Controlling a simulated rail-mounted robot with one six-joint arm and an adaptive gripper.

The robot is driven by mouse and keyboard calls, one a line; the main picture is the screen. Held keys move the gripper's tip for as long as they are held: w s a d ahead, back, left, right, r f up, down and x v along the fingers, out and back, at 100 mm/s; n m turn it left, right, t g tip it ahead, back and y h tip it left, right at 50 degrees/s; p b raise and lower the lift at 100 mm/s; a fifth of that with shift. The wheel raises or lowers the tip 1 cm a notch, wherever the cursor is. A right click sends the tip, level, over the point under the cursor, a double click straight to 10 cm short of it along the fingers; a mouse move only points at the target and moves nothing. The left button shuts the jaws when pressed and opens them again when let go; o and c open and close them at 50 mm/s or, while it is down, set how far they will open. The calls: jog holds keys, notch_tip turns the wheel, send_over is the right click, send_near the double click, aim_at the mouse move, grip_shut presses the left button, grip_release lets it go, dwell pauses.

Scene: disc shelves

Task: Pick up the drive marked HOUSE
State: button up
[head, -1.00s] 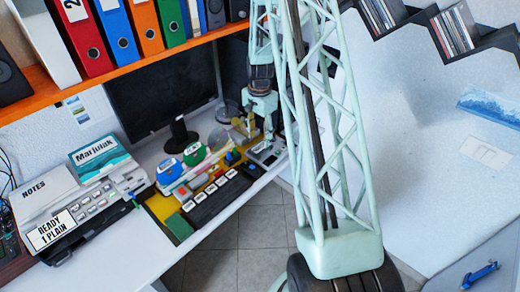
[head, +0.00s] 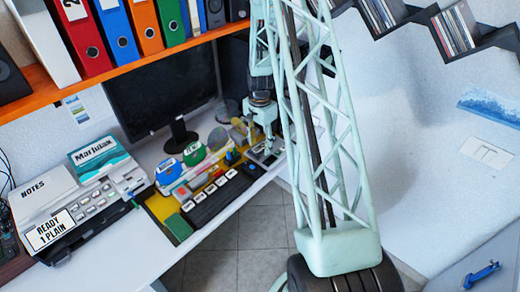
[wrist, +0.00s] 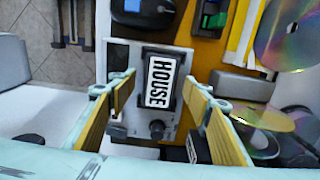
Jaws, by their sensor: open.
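The drive marked HOUSE (wrist: 160,82) is a small black block with a white label, seen in the wrist view. It sits on a pale grey unit (wrist: 122,54) with dark knobs near its lower end. My gripper (wrist: 162,92) is open, with one yellow-sided finger on each side of the drive. Both fingers look apart from it; how high the fingertips are above it I cannot tell. In the head view my gripper (head: 266,140) is over the same unit at the desk's right end, and the HOUSE label cannot be made out there.
In the head view, a black row of labelled drives (head: 218,195), a monitor (head: 160,85) and an orange shelf (head: 130,62) are nearby.

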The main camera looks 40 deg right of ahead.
aim_at(260, 147)
jog(key=shift+c, duration=0.2)
jog(key=c, duration=0.9)
jog(key=shift+c, duration=0.2)
jog(key=shift+r, duration=1.8)
jog(key=s+a+r, duration=0.1)
jog(key=s+a, duration=0.7)
jog(key=s, duration=0.5)
jog(key=shift+s+a+r+p, duration=0.2)
jog(key=shift+s+p, duration=0.1)
